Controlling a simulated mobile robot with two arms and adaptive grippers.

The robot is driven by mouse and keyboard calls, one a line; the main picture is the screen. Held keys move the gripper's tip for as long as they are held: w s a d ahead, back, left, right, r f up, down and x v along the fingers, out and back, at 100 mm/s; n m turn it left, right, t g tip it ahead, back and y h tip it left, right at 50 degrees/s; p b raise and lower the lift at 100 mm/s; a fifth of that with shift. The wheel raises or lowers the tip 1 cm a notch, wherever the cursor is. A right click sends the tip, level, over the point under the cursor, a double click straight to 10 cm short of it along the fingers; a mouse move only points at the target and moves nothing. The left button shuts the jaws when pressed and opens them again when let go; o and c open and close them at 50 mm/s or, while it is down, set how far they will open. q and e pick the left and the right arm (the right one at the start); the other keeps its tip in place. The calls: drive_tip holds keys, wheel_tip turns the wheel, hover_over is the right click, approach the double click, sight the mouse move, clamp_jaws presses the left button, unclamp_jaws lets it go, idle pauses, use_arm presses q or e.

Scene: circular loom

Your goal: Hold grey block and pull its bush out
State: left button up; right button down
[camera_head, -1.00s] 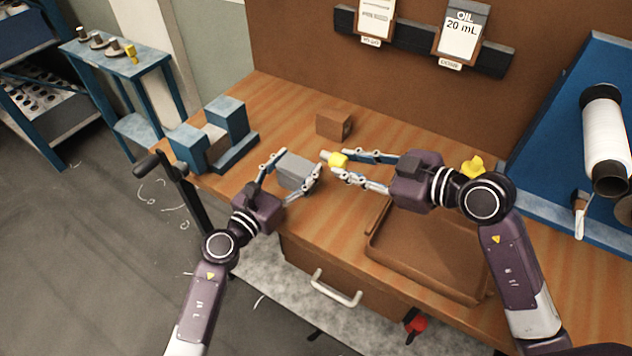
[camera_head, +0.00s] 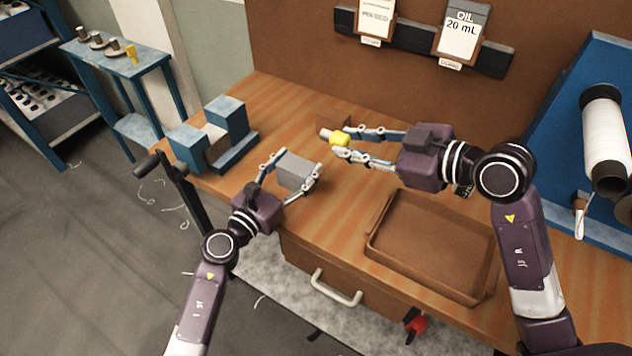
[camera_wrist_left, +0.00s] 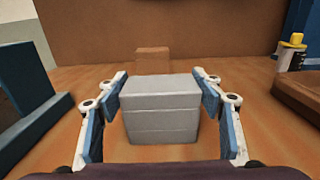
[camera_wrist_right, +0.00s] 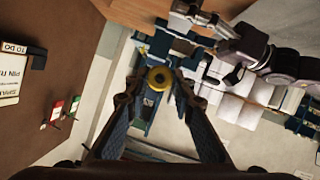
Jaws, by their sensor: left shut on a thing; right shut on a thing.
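The grey block (camera_head: 297,171) is held between the fingers of my left gripper (camera_head: 292,174), low over the bench. In the left wrist view the block (camera_wrist_left: 160,108) fills the space between the fingers, and its top and near face show. My right gripper (camera_head: 343,145) is shut on the bush (camera_head: 339,138), a short yellow piece with a pale end pointing left. The bush is apart from the block, above and to its right in the picture. The right wrist view shows the yellow bush (camera_wrist_right: 159,77) end-on between the fingertips.
A brown block (camera_head: 331,119) stands behind the bush, partly hidden. A blue fixture (camera_head: 228,118) stands on the bench at left. An empty brown tray (camera_head: 384,262) lies at front right. A blue machine with a white spool (camera_head: 604,128) is at far right.

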use_arm(q)
drive_tip(key=o, duration=1.6)
drive_tip(key=shift+o, duration=0.2)
